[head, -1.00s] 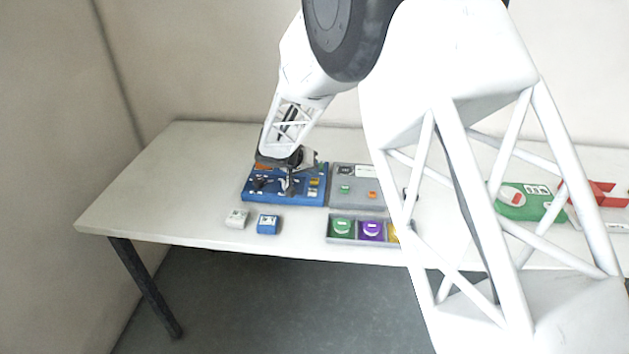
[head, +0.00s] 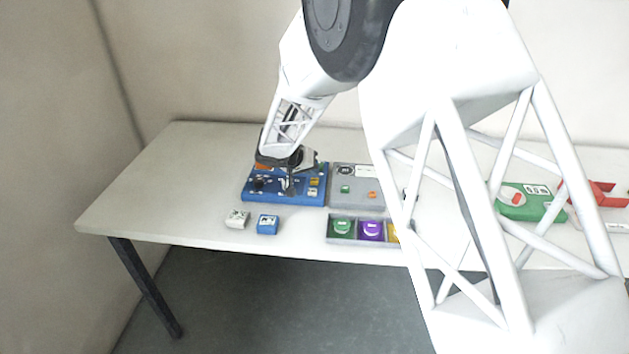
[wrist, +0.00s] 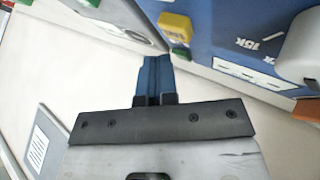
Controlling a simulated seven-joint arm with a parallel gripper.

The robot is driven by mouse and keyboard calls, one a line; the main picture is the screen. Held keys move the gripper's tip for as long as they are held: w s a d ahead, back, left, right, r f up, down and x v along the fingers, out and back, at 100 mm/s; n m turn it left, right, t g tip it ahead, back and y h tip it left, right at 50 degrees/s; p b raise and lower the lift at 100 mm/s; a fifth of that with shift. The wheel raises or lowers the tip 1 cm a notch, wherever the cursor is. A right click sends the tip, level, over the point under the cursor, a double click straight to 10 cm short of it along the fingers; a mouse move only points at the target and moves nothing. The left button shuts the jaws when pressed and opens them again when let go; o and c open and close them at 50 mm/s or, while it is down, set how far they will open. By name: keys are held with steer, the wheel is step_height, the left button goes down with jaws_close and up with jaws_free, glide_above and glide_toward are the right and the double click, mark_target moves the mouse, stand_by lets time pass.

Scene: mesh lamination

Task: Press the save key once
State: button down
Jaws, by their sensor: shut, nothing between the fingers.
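The blue panel (head: 257,198) lies on the table below my arm. In the wrist view the blue panel (wrist: 225,45) fills the upper right, with white labels and a "15K" marking. A yellow key (wrist: 175,27) and a green key (wrist: 181,53) sit near its edge; the yellow key also shows in the head view (head: 314,182). I cannot read which key is the save key. My gripper (head: 290,192) is over the panel's front part in the head view. In the wrist view my gripper (wrist: 153,72) is shut and empty, its blue fingertips close to the panel's edge. Contact cannot be told.
A grey panel (head: 350,196) with small green and orange keys adjoins on the right. A tray (head: 356,241) with green and purple blocks is in front of it. A white block (head: 237,219) and a blue block (head: 268,224) lie nearer the front edge. The table's left side is clear.

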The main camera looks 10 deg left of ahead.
mark_target(313, 179)
steer(key=shift+f, duration=0.9)
stand_by(1.2)
steer(key=shift+r, duration=0.9)
steer(key=shift+r, duration=0.1)
stand_by(0.3)
steer(key=shift+r, duration=2.45)
